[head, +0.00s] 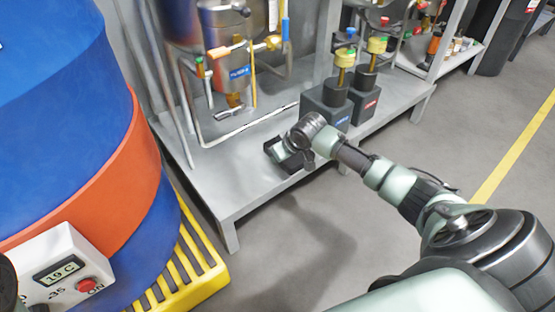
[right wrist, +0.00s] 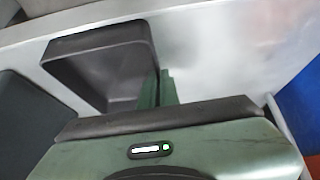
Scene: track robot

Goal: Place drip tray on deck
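The drip tray, a dark grey open box (right wrist: 92,62), shows in the right wrist view, over or on the pale metal deck (right wrist: 215,50). I cannot tell whether its underside touches the deck. The green fingers of my right gripper (right wrist: 158,88) sit close together at the tray's near right wall and appear shut on it. In the head view my right gripper (head: 288,152) is at the front edge of the grey deck (head: 235,175), left of the dark blocks; the tray is mostly hidden there by the gripper and wrist. My left gripper is not in view.
Dark blocks with yellow-topped valves (head: 335,102) stand right of the gripper. A metal tank with pipes and valves (head: 235,50) stands behind. A blue and orange drum (head: 75,140) on a yellow grate (head: 185,270) is at left. The deck's front left is clear.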

